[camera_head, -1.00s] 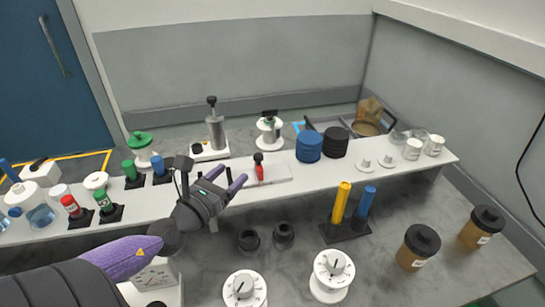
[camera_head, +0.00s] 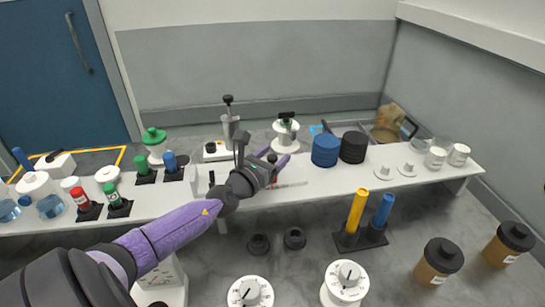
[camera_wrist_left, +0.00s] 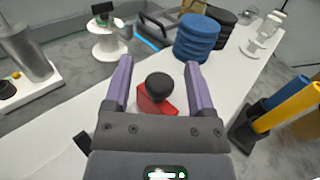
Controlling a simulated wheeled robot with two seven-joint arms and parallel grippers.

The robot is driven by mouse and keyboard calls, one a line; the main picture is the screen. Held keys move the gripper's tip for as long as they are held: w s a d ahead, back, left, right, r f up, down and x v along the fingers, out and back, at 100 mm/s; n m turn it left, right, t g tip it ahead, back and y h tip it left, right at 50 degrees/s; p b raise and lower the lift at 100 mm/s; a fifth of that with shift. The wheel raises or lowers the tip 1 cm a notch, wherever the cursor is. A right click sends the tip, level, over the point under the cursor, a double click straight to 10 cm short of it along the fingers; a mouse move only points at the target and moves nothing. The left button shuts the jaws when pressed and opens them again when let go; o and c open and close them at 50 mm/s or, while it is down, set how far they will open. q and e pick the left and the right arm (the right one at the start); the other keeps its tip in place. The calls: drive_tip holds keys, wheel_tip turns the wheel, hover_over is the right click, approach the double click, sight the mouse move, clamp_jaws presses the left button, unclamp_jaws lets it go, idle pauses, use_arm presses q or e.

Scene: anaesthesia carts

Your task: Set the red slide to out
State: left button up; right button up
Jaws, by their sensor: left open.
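The red slide (camera_wrist_left: 147,105) with a round black knob (camera_wrist_left: 160,87) shows in the left wrist view, on the white shelf. It lies between the two purple fingers of my left gripper (camera_wrist_left: 158,64). The fingers are open, one on each side of the knob, with visible gaps; whether they are level with it I cannot tell. In the head view my left gripper (camera_head: 272,158) reaches over the slide's white base plate (camera_head: 312,176) and largely hides the red part. My right gripper is not in view.
Blue discs (camera_head: 325,150) and black discs (camera_head: 353,147) stand to the right on the shelf. A white spool-shaped device (camera_head: 286,140) and a grey cylinder device (camera_head: 230,128) stand behind. Yellow (camera_head: 357,211) and blue (camera_head: 383,211) tubes stand in front, lower down.

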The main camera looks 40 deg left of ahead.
use_arm(q)
clamp_jaws()
idle(1.4)
